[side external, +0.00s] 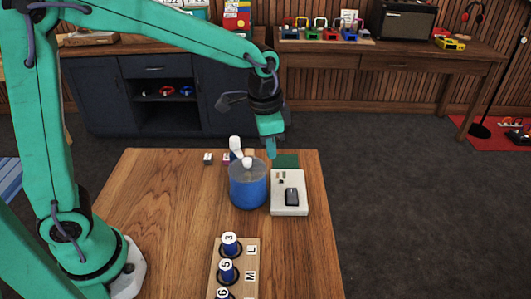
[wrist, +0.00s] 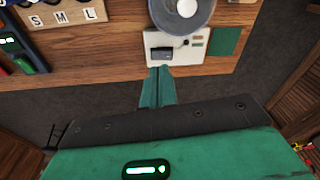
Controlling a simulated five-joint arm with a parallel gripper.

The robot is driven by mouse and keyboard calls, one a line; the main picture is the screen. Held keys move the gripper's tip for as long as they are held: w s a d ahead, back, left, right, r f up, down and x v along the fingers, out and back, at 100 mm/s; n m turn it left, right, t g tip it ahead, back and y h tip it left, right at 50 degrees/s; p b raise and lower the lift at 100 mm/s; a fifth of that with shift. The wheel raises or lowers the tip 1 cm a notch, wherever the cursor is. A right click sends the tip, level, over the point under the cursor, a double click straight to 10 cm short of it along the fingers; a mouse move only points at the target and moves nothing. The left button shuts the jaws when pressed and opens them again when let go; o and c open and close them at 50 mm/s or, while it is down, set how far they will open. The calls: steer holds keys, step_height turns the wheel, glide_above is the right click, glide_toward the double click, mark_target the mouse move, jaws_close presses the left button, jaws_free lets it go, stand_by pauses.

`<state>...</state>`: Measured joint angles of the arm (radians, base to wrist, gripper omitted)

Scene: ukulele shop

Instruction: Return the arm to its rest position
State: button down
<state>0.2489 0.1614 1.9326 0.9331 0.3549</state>
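My teal arm reaches across from the left in the side view. My gripper (side external: 270,150) points down above the far part of the wooden table, close to the green mat and the white box. In the wrist view my gripper's fingers (wrist: 158,88) lie together with no object between them. The fingertips appear just in front of the white box (wrist: 178,45) in that view. I cannot tell the exact height above the table.
A blue tub (side external: 248,190) with a grey top stands beside the white box (side external: 290,207). A green mat (side external: 287,160) lies behind. A lettered wooden board (side external: 252,262) holding blue pegs is nearer. Small blocks (side external: 208,158) sit at the back. The table's left part is clear.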

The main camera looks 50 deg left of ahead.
steer(key=s+a+r+n+t, duration=0.2)
steer(key=s+a, duration=0.3)
steer(key=s, duration=0.4)
steer(key=s+a+r+n+t, duration=0.2)
steer(key=s+a+r+n, duration=0.3)
steer(key=s, duration=0.4)
